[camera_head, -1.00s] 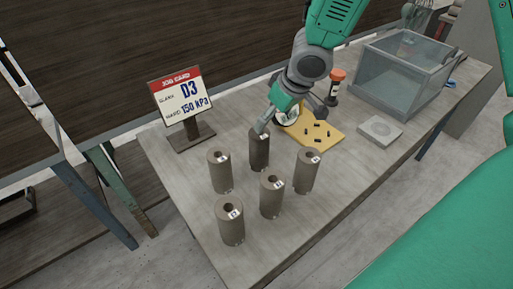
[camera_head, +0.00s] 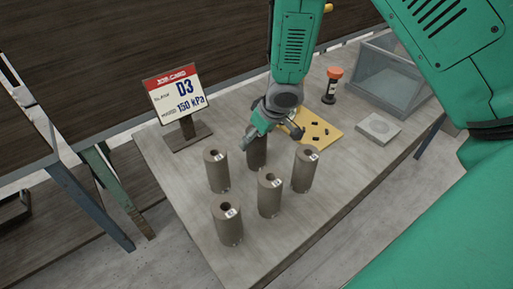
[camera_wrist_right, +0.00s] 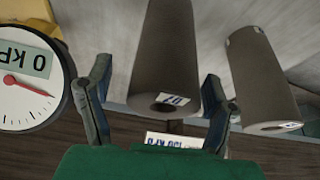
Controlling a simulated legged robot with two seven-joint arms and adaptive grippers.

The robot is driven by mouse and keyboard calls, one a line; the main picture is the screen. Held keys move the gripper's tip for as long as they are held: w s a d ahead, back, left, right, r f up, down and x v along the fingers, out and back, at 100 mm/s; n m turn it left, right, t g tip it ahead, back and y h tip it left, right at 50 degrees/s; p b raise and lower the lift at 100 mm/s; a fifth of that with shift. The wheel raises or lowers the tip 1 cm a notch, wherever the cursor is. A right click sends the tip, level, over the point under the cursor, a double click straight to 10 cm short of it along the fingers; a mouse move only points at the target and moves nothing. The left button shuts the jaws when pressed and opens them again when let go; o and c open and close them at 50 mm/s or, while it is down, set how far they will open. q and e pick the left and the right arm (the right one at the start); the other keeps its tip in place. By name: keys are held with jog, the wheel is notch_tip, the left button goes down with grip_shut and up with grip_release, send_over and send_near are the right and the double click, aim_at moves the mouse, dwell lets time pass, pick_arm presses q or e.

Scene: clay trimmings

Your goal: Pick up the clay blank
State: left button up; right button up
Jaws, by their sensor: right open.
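Several grey-brown cylindrical clay blanks with a hole in the top and a small white label stand upright on the table. One blank (camera_head: 257,156) at the back is partly hidden by my right gripper (camera_head: 269,138). Others are a left blank (camera_head: 217,174), a front blank (camera_head: 229,226), a middle blank (camera_head: 269,198) and a right blank (camera_head: 304,172). In the right wrist view, a blank (camera_wrist_right: 165,55) lies between the open fingers of my right gripper (camera_wrist_right: 156,88), with gaps on both sides. Its label is too small to read surely. My left gripper is not in view.
A yellow board (camera_head: 322,132) with small dark pieces lies behind the blanks. A dial gauge (camera_wrist_right: 28,92) shows close beside a finger.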

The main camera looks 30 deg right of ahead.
jog(key=shift+a, duration=0.1)
grip_shut()
jog(key=shift+a, duration=0.15)
jog(key=shift+r, duration=0.15)
